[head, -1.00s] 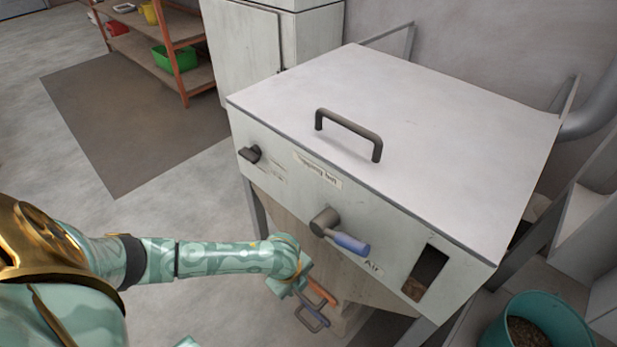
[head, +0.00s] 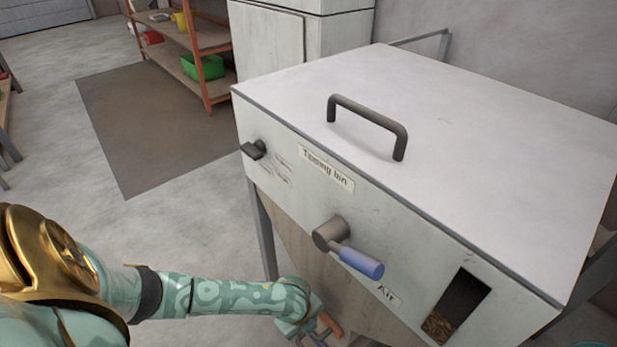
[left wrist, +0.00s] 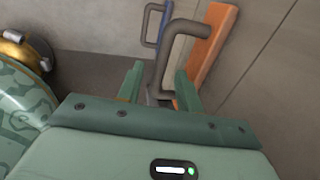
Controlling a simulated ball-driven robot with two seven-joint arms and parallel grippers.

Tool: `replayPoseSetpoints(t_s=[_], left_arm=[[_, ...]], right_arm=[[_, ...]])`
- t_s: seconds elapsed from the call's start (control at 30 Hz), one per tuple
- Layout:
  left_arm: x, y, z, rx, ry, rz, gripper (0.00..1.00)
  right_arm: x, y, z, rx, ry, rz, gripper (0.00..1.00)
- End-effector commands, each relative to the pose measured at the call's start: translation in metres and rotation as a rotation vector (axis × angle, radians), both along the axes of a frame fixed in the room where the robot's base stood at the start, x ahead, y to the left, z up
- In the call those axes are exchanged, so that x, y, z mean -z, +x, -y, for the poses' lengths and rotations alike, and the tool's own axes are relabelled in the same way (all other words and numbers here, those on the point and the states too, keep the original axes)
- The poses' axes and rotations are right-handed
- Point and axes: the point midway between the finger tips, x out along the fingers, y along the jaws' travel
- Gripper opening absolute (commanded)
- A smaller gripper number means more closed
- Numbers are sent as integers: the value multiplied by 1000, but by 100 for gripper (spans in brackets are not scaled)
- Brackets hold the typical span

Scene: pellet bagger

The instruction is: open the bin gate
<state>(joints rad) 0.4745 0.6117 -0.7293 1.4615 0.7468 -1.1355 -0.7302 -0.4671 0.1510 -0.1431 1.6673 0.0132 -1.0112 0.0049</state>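The tipping bin (head: 290,190) is a pale grey box with a sloping hopper below. Low under it is an orange plate (head: 331,322), which also shows in the left wrist view (left wrist: 212,45) with a dark grey bar handle (left wrist: 187,28). Beside it is a blue plate (left wrist: 166,30) with its own thinner grey handle (left wrist: 150,25). My left gripper (left wrist: 158,85) is open. Its two fingers stand apart, with the lower leg of the bar handle between them in the picture; I cannot tell whether they touch it. My right gripper is not in view.
On the bin's front are a blue-gripped lever (head: 360,262) marked Air, a dark knob (head: 254,150) and a slot (head: 458,305) showing pellets. A lid handle (head: 368,125) stands on top. A shelf (head: 190,65) and cabinet (head: 270,50) stand behind.

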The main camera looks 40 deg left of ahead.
Motion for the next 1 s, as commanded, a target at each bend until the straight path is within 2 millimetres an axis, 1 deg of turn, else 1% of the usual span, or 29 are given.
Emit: replayPoseSetpoints(t_s=[0.03,0.2,0.3,0.53,0.57,0.6,0.67,0.9,1.0], left_arm=[[5,0,0,-1,0,-2,36],[9,2,0,-1,0,-1,36],[10,2,0,-1,0,0,36],[9,2,0,-1,0,1,36],[9,2,0,-1,0,1,28],[9,2,0,-1,0,1,16],[9,2,0,0,0,0,0],[8,-1,0,-1,0,1,0],[7,-9,-1,0,1,0,0]], right_arm=[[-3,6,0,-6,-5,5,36],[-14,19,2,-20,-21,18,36],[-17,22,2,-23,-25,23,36],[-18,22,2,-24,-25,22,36],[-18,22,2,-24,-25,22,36],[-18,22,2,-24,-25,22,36],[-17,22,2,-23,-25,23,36],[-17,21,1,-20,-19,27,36],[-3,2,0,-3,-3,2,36]])
